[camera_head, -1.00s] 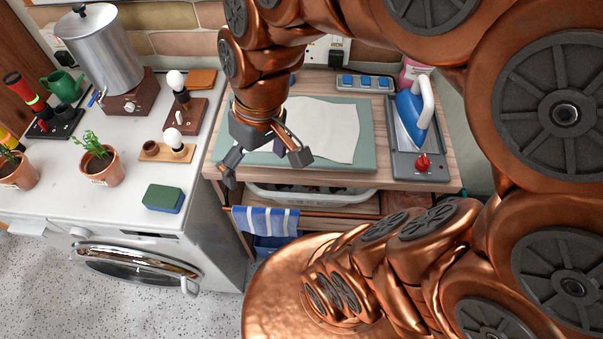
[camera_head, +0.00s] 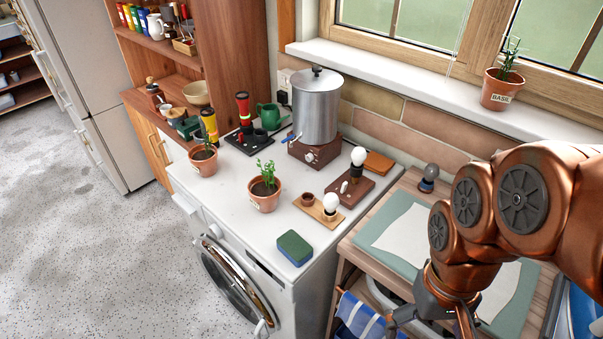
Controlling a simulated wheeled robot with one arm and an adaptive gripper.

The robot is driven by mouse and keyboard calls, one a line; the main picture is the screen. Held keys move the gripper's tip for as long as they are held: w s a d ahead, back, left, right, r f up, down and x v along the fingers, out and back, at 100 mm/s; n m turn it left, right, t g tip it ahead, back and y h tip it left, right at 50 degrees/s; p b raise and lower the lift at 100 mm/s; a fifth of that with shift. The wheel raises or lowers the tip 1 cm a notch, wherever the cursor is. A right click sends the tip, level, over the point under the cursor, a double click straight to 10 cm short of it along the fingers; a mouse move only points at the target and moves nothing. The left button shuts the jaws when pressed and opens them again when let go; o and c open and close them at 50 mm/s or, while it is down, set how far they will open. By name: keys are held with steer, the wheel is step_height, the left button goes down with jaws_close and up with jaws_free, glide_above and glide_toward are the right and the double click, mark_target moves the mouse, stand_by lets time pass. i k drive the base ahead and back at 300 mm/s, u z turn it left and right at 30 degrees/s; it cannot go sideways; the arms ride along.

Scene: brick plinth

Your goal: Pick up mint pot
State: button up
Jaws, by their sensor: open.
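Two terracotta pots with green plants stand upright on the white top of the washing machine. One pot (camera_head: 264,201), near the middle, holds a bushy bright green plant. The other pot (camera_head: 203,166) is further left, near the back left edge. Both have small pale labels that I cannot read, so I cannot tell which is mint. A third pot (camera_head: 497,95), labelled BASIL, stands on the windowsill. My gripper (camera_head: 430,326) is open at the bottom edge, partly cut off, over the front of the wooden desk. It is right of the pots and well apart from them.
A green and blue sponge (camera_head: 294,248) lies at the white top's (camera_head: 226,198) front right. Bulb stands (camera_head: 328,208), a metal urn (camera_head: 316,110), a green mug (camera_head: 268,116) and torches (camera_head: 209,125) stand around the pots.

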mark_target(265, 190)
steer(key=z, duration=1.75)
steer(key=k, duration=2.25)
steer(key=u, duration=1.75)
steer(key=i, duration=1)
